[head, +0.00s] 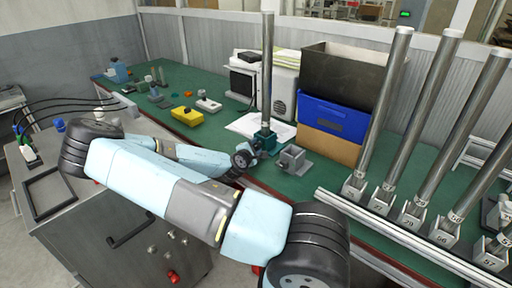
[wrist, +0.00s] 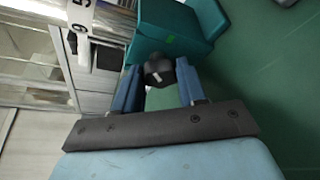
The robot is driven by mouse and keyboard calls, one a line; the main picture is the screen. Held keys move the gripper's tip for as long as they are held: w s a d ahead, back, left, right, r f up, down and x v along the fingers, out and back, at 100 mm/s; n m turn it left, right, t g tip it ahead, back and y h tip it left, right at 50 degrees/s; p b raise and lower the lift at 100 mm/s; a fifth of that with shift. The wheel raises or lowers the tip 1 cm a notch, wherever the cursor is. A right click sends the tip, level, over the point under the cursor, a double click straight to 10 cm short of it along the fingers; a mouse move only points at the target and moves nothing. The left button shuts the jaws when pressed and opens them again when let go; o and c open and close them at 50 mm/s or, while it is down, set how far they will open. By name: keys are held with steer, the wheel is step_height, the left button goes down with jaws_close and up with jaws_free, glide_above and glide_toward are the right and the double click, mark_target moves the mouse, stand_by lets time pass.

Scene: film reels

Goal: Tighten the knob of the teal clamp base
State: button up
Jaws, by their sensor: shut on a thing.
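The teal clamp base (head: 264,139) stands on the green bench top and holds an upright metal post (head: 267,70). In the wrist view the teal clamp base (wrist: 180,22) fills the top middle. Its dark knob (wrist: 158,70) sticks out toward me, with a small pale mark on its face. My gripper (wrist: 156,82) has its two blue fingers on either side of the knob and is shut on it. In the head view my gripper (head: 243,157) is small and partly hidden by my arm, at the front of the base.
A grey clamp block (head: 294,160) stands just right of the teal base. Numbered bases with tilted posts (head: 384,195) line the right side. A blue bin (head: 334,117) and a white paper (head: 254,127) lie behind. A yellow box (head: 187,115) is to the left.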

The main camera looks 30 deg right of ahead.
steer(key=m, duration=0.1)
steer(key=m+t, duration=0.1)
steer(key=m, duration=0.1)
steer(key=m+t, duration=0.1)
steer(key=shift+a+f+m+h, duration=0.2)
steer(key=shift+f+m+h, duration=0.05)
steer(key=shift+m+h, duration=0.05)
stand_by(0.4)
steer(key=o, duration=0.7)
steer(key=shift+f, duration=0.1)
steer(key=o, duration=0.4)
steer(key=shift+d, duration=0.1)
steer(key=shift+c, duration=0.2)
steer(key=shift+s, duration=0.1)
steer(key=v, duration=1.3)
steer(key=shift+s+a, duration=0.2)
steer(key=shift+a, duration=0.15)
steer(key=shift+f, duration=0.15)
